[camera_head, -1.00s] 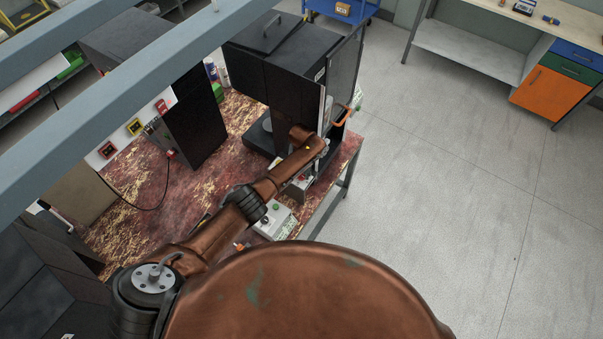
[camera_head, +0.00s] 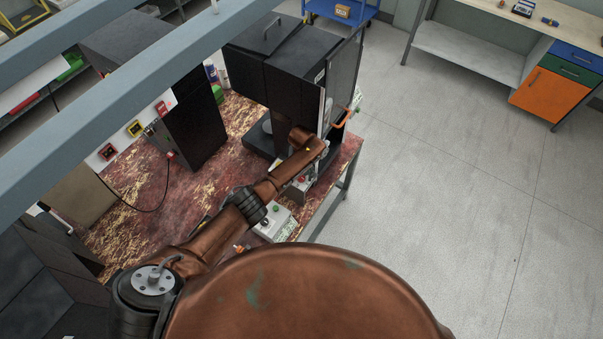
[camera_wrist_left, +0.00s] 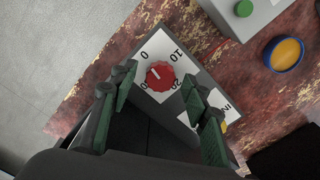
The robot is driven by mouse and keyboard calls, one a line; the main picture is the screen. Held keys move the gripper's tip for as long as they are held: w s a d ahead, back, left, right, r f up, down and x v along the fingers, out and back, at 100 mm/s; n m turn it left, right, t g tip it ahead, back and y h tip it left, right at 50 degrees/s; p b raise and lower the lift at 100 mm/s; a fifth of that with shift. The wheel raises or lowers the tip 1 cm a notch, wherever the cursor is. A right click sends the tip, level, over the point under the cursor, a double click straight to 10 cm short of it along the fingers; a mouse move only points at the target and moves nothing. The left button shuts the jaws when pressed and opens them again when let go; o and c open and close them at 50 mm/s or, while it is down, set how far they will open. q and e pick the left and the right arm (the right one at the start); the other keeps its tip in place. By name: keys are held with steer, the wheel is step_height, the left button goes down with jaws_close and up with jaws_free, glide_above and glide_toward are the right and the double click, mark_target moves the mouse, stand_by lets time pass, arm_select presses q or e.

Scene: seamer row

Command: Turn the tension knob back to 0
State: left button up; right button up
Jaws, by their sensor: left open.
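The tension knob (camera_wrist_left: 160,75) is red and round, with a pale pointer line toward the upper left in the left wrist view. It sits on a white dial plate (camera_wrist_left: 159,48) printed with 0, 10 and 20; the exact reading is hard to tell. My left gripper (camera_wrist_left: 158,90) is open and empty, its green-padded fingers on either side of the knob in that view. Whether they touch it cannot be told. In the head view the forearm reaches over the bench toward the dark machine (camera_head: 292,85), and the knob is hidden. My right gripper is not in view.
A grey box with a green button (camera_wrist_left: 243,8) and a blue-rimmed yellow round piece (camera_wrist_left: 284,53) lie near the dial. In the head view, a control box (camera_head: 276,222) stands beside my arm on the mottled red bench (camera_head: 160,195). Open floor lies right.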

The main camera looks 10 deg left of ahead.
mark_target(302, 177)
arm_select(q)
step_height(302, 177, up, 12)
stand_by(0.5)
stand_by(0.4)
